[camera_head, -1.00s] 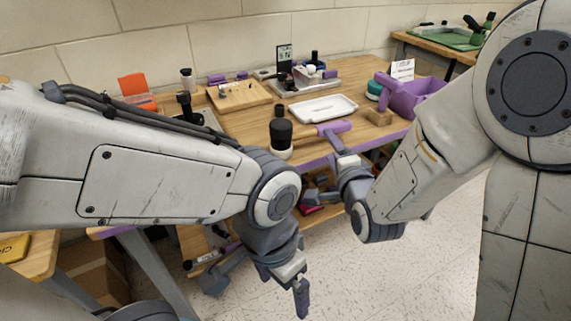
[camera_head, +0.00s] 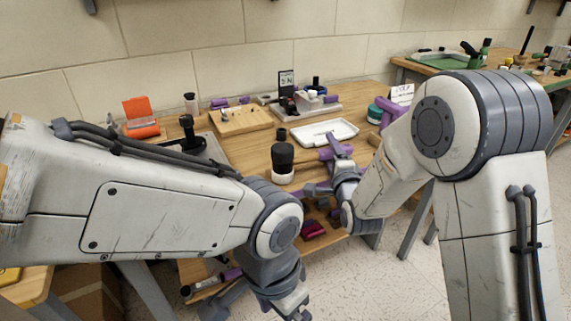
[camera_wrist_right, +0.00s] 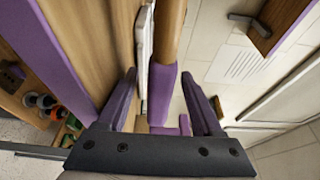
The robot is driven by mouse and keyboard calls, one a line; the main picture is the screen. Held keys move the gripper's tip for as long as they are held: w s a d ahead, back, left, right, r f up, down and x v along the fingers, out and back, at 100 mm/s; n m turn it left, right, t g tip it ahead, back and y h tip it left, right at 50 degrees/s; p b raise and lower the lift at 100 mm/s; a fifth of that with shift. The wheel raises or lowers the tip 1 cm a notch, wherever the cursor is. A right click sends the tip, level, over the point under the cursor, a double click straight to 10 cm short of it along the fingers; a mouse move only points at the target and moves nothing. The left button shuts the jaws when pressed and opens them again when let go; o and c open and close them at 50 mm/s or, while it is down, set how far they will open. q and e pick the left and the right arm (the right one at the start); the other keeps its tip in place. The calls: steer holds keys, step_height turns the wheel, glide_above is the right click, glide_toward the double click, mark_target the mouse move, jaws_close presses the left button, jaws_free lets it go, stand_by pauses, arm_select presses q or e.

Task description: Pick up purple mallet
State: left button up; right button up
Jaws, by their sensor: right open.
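The purple mallet (camera_head: 330,153) lies on the wooden workbench near its front edge, partly hidden by my right gripper (camera_head: 338,150). In the right wrist view, a wooden rod with a purple section (camera_wrist_right: 162,92), seemingly the mallet, runs between the spread fingers of my right gripper (camera_wrist_right: 158,76). The fingers stand apart on either side of it, and I cannot tell the depth between them. My left gripper (camera_head: 291,305) hangs low in front of the bench, cut by the lower picture edge.
A black-topped white cylinder (camera_head: 282,162) stands left of the mallet. A white tray (camera_head: 324,133) lies behind it. A wooden block board (camera_head: 241,121) and an orange item (camera_head: 140,118) are farther left. Several items lie on the lower shelf.

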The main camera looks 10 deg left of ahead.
steer(key=shift+w+a, duration=0.15)
steer(key=shift+w, duration=0.4)
jaws_close()
stand_by(1.0)
